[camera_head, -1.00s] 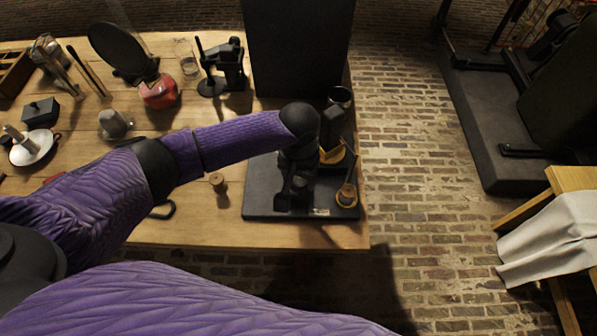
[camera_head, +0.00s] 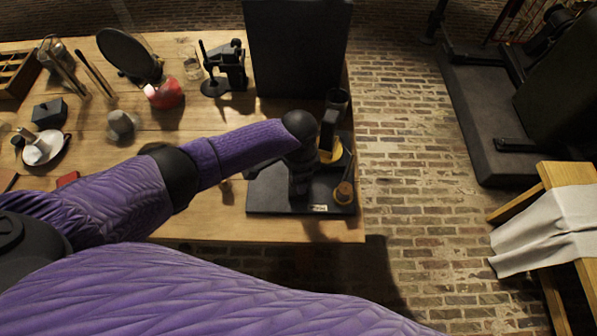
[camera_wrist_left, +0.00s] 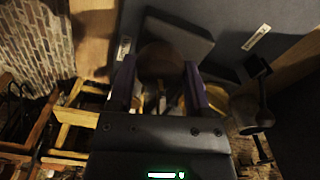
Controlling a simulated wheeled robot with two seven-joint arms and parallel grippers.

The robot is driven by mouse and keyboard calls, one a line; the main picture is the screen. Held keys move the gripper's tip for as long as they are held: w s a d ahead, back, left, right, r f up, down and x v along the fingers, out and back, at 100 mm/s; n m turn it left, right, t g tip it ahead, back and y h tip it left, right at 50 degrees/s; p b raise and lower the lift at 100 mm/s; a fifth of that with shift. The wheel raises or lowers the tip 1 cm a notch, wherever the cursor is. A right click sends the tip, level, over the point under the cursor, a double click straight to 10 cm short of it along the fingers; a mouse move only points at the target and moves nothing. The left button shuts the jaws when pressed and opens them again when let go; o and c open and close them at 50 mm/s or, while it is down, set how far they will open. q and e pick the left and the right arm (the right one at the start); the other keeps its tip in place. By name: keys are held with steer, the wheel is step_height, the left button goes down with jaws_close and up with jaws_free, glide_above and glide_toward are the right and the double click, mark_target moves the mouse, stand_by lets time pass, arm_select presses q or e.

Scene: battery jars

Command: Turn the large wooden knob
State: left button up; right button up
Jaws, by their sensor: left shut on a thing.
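The left wrist view shows a brown, rounded wooden knob (camera_wrist_left: 160,62) between the two fingers of my left gripper (camera_wrist_left: 163,82), which is shut on it. It looks like the large wooden knob, though the view is dark. In the head view my left gripper (camera_head: 300,188) points down over the black board (camera_head: 270,197) at the table's right end. My wrist hides the held knob there. A smaller wooden knob with a yellow ring (camera_head: 344,192) stands on the board just right of the gripper. My right gripper is not in view.
A yellow curved part (camera_head: 331,153) is close to my wrist. A black press (camera_head: 227,68), a red-based round mirror (camera_head: 165,94) and a grey cup (camera_head: 122,124) stand further left.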

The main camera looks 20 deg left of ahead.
arm_select(q)
steer(key=m, duration=0.2)
steer(key=shift+m, duration=0.4)
steer(key=m, duration=0.3)
steer(key=shift+m, duration=0.3)
steer(key=m, duration=1.2)
steer(key=shift+m+b, duration=0.3)
steer(key=shift+m, duration=0.1)
steer(key=m+b, duration=0.1)
steer(key=m, duration=0.4)
steer(key=shift+m, duration=0.3)
steer(key=shift+m, duration=0.3)
steer(key=o, duration=1.3)
